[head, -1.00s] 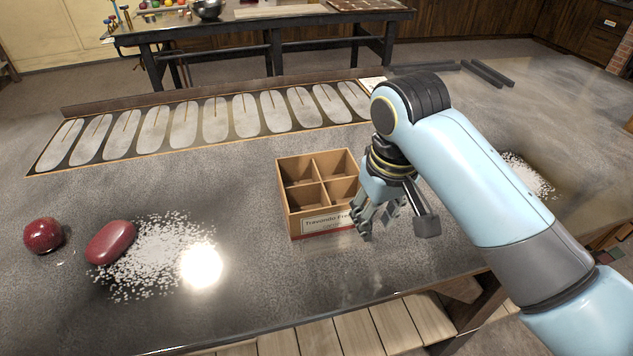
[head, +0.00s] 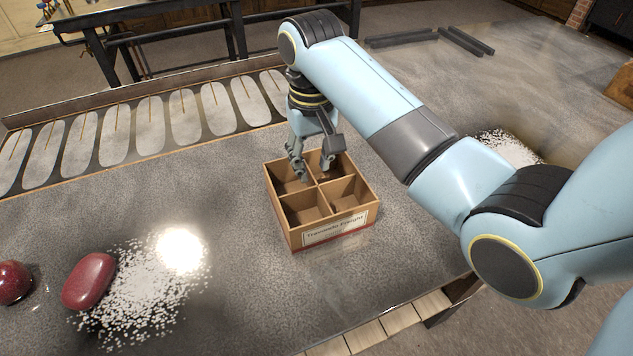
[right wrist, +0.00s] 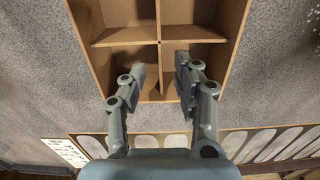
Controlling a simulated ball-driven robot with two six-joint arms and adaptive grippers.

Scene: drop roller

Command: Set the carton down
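The carton (head: 333,233) is an open brown box with crossed dividers, several compartments and a white label on its front. It appears upright on the dark stone table (head: 230,300), and its compartments look empty. My right gripper (head: 313,170) is over the carton's far side, pointing down. In the right wrist view its two fingers (right wrist: 160,78) are spread apart, one on each side of a divider of the carton (right wrist: 158,45), with visible gaps to it. I cannot tell how deep the fingertips reach. My left gripper is not in view.
A dark red oblong block (head: 88,281) and a red ball (head: 13,283) lie at the left, beside scattered white granules (head: 150,295). A long panel with pale oval shapes (head: 148,127) runs behind the carton. The tabletop between granules and carton is clear.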

